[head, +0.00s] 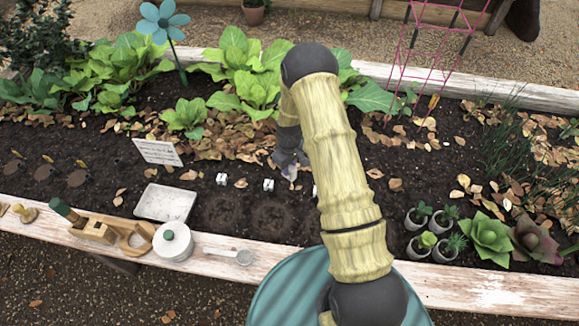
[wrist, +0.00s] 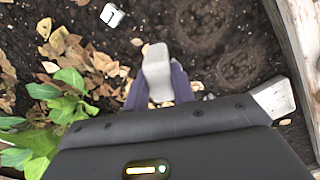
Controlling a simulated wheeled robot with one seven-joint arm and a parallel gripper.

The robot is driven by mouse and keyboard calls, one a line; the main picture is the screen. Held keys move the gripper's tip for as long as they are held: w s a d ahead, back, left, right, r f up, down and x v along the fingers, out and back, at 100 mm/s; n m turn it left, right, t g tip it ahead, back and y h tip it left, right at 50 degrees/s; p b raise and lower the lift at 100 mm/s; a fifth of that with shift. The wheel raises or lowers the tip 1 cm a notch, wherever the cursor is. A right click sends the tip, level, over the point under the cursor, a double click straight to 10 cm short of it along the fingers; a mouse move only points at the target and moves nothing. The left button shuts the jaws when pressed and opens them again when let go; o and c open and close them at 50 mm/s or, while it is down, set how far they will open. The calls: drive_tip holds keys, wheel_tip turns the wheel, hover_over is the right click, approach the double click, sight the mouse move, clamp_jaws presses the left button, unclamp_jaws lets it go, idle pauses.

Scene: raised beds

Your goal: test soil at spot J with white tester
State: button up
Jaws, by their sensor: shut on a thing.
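My gripper (wrist: 157,82) is shut on a pale white block-like thing (wrist: 157,68), which looks like the white tester. In the head view my gripper (head: 291,168) hangs over the soil behind the small white markers, and only a bit of the white tester (head: 292,174) shows. White markers stand in the soil, one at left (head: 222,179) and one in the middle (head: 268,185); a third is partly hidden by my arm. Their letters are too small to read, so I cannot tell which is spot J. Round soil patches (head: 272,215) lie in front of them.
A white tray (head: 165,203) lies on the soil near the front plank. A lidded white pot (head: 173,242), a spoon (head: 232,257) and wooden tools stand on the plank. A sign (head: 157,152), leafy plants (head: 240,75) and potted succulents (head: 427,241) surround the bare soil.

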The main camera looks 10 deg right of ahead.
drive_tip(key=b, duration=0.4)
hover_over(289, 186)
drive_tip(key=shift+w+d+f, duration=0.1)
drive_tip(key=shift+w+f, duration=0.1)
drive_tip(key=shift+f, duration=1.15)
drive_tip(key=shift+w+d+f, duration=0.1)
drive_tip(key=shift+w+f, duration=0.05)
drive_tip(key=shift+f, duration=1.2)
drive_tip(key=shift+f+b, duration=0.75)
drive_tip(key=shift+f, duration=0.8)
drive_tip(key=shift+f+b, duration=0.95)
drive_tip(key=shift+f, duration=1.35)
idle(1.0)
